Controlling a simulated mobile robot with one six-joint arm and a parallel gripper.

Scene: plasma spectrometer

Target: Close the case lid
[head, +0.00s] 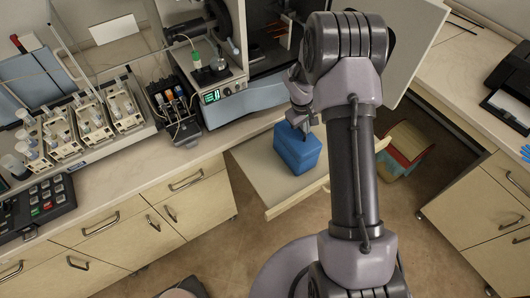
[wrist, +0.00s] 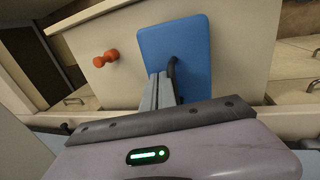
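A blue box-shaped case (head: 297,152) sits on a pale pull-out board in the head view. In the wrist view its blue face (wrist: 195,40) fills the upper middle, with a dark curved handle (wrist: 173,66) on it. No raised lid shows on this box. My gripper (head: 300,124) is just above the box top. In the wrist view my gripper's fingers (wrist: 160,78) lie close together beside the handle and partly cover it. They look shut, and nothing is clearly held between them. Whether they touch the handle or the box is unclear.
The pale board (head: 256,170) juts out below the counter. A large white panel (head: 420,45) stands open beside the spectrometer (head: 245,60). An orange knob-like piece (wrist: 106,58) is left of the blue face. A red and yellow object (head: 403,150) is on the right. Sample racks (head: 80,125) crowd the left counter.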

